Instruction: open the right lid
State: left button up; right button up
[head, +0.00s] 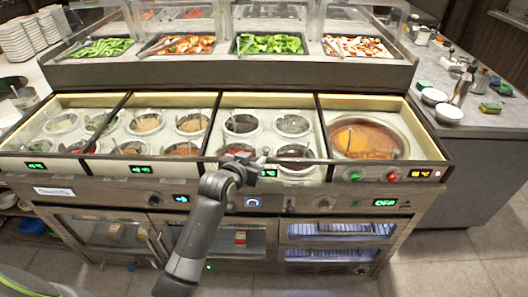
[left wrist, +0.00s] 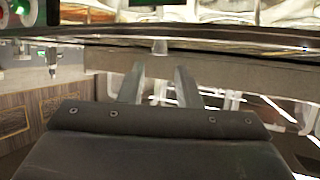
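The counter has a row of framed wells. The rightmost framed well (head: 408,110) holds a round pot of orange-brown sauce (head: 365,142). Any clear cover over it is hard to make out, so I cannot tell the right lid's state. My left gripper (head: 256,164) is at the front edge of the third well from the left, left of the rightmost well. In the left wrist view its two fingers (left wrist: 160,80) are apart with nothing held between them. A small pale knob (left wrist: 160,46) shows just beyond the fingertips, under a dark edge. My right gripper is not in view.
Several round sauce pots (head: 240,124) fill the other wells. A raised shelf with food trays (head: 270,44) and clear guards stands behind. Knobs and lit displays (head: 385,203) line the front panel. A side counter (head: 480,122) with bowls is at the right. The floor (head: 430,270) in front is clear.

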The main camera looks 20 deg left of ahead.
aim_at(264, 152)
pick_arm(q)
jog(key=shift+x, duration=4.1)
jog(key=shift+c, duration=0.2)
grip_shut()
